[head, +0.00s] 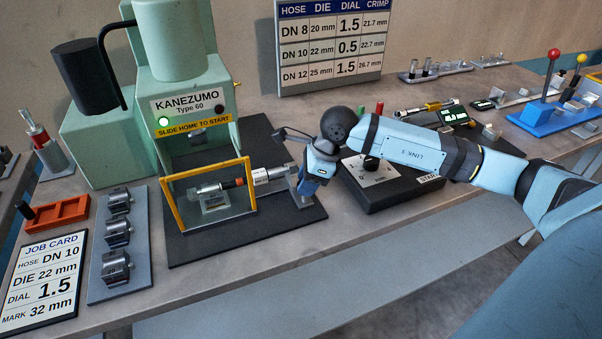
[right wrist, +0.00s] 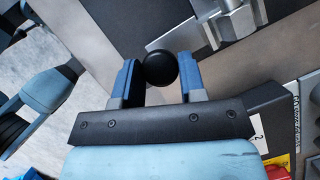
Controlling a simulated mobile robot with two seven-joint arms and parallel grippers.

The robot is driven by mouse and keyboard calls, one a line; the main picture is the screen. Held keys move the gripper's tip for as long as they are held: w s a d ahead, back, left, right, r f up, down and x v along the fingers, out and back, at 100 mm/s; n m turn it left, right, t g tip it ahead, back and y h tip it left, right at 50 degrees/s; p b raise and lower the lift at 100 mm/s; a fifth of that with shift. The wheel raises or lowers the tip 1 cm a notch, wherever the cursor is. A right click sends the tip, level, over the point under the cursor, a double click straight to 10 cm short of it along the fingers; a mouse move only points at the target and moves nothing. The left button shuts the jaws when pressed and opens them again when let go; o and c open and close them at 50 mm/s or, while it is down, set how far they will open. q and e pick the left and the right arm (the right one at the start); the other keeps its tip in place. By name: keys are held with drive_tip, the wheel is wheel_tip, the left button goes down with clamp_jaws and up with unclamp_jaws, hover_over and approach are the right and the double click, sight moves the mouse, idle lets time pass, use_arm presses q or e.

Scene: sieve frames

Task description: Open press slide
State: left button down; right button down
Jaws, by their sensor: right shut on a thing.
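The green press (head: 180,60) reads KANEZUMO Type 60 and has a lit green lamp. In front of it a yellow-edged clear guard (head: 207,190) stands on a dark plate (head: 290,217). A metal fitting with an orange band (head: 222,187) shows behind the guard, and a metal rod part (head: 268,175) reaches right toward my gripper. My right gripper (head: 310,190) is at the right end of that part. In the right wrist view my right gripper is shut on a round black knob (right wrist: 161,69), between its two blue fingers. The knob is hidden in the head view. My left gripper is not in view.
A dark box with a dial (head: 390,185) stands just right of my gripper. A rack of metal dies (head: 118,235), an orange tray (head: 58,213) and a job card (head: 45,275) lie at the left. A blue lever stand (head: 555,117) is at the far right.

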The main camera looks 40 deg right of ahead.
drive_tip(key=shift+s+a, duration=0.15)
drive_tip(key=shift+s, duration=0.6)
drive_tip(key=c, duration=0.7)
unclamp_jaws()
drive_tip(key=shift+r, duration=0.1)
drive_tip(key=v, duration=1.3)
drive_tip(key=shift+r+b, duration=0.35)
drive_tip(key=shift+b, duration=0.05)
